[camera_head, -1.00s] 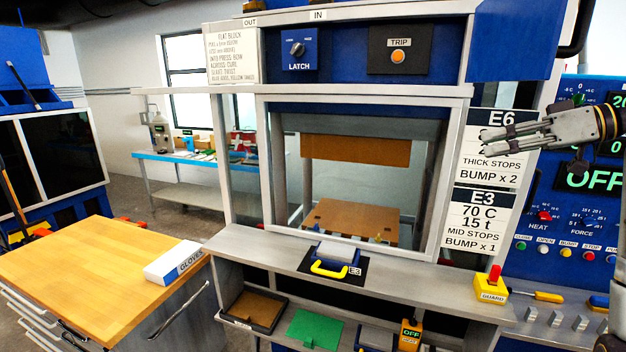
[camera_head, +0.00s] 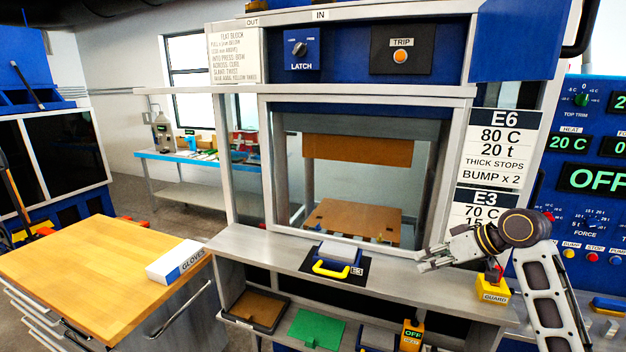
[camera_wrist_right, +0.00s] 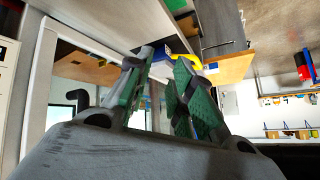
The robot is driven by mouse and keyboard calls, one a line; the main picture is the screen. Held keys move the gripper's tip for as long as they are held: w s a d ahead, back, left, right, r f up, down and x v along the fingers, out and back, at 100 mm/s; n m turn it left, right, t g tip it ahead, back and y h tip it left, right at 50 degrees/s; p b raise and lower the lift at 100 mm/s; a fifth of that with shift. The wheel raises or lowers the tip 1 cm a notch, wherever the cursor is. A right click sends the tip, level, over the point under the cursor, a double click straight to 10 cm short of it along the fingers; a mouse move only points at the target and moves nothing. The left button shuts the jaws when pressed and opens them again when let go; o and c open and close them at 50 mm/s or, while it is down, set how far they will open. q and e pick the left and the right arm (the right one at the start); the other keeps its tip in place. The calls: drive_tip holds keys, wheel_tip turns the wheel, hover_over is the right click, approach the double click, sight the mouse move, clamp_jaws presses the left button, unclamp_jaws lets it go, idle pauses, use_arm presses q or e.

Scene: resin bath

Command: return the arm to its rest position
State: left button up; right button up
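My right gripper (camera_head: 424,262) is above the front ledge of the press, at the right, with its fingers pointing left. It also shows in the right wrist view (camera_wrist_right: 165,58), where its two green-padded fingers stand apart with nothing between them. The right arm is bent, with its forearm rising from the lower right. My left gripper is not in view.
The grey ledge (camera_head: 270,252) holds a block with a yellow handle (camera_head: 331,269). A yellow guard switch (camera_head: 491,289) sits just below my right wrist. The control panel (camera_head: 572,205) is at the right. A wooden-topped cabinet (camera_head: 90,270) with a glove box (camera_head: 176,262) stands left.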

drive_tip(key=s+a+f+m+g+h, duration=0.1)
drive_tip(key=s+a+f+h, duration=0.15)
drive_tip(key=s+f, duration=0.75)
drive_tip(key=s+a+f+m+g+h, duration=0.15)
drive_tip(key=s+a+f, duration=0.4)
drive_tip(key=f, duration=0.85)
drive_tip(key=s+d+f+h, duration=0.15)
drive_tip(key=s+f, duration=0.25)
drive_tip(key=s, duration=0.8)
drive_tip(key=s+f+g, duration=0.2)
drive_tip(key=s+f, duration=0.1)
drive_tip(key=f, duration=3)
drive_tip(key=s+d+f, duration=0.2)
drive_tip(key=s+f, duration=0.8)
drive_tip(key=s, duration=0.1)
drive_tip(key=s+d+f, duration=0.1)
drive_tip(key=s+f, duration=0.8)
drive_tip(key=s, duration=0.2)
drive_tip(key=shift+s+d+f+g+h, duration=0.2)
drive_tip(key=shift+d+f+g+h, duration=0.15)
drive_tip(key=shift+d+g+h, duration=0.1)
drive_tip(key=shift+d, duration=0.1)
